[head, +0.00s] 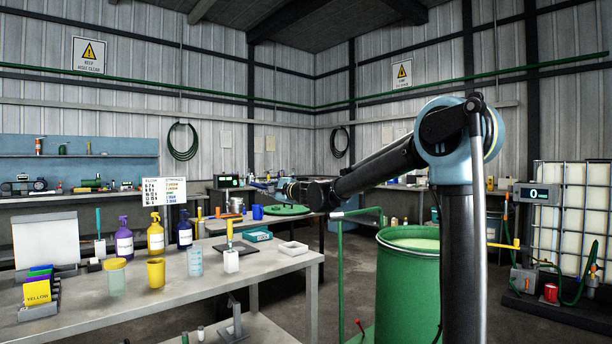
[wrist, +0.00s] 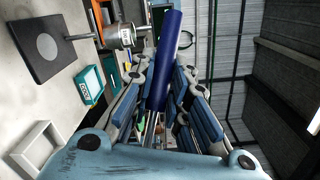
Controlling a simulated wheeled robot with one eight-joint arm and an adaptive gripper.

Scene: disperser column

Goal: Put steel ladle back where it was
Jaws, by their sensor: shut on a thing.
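My gripper (head: 292,190) is at the end of my arm, raised above the far end of the near workbench. In the wrist view its fingers (wrist: 160,95) are closed around a dark blue cylinder (wrist: 165,60), which looks like the handle of the steel ladle. The ladle's bowl is not clearly seen, and the held thing is too small to make out in the head view. A labelled steel container (wrist: 120,37) shows beside the handle in the wrist view; a steel pot (head: 236,205) stands on the bench behind in the head view.
On the near workbench (head: 190,280) are a black plate (head: 235,247), a teal box (head: 258,235), a white tray (head: 293,248), bottles and cups. A green drum (head: 408,285) stands right of the bench.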

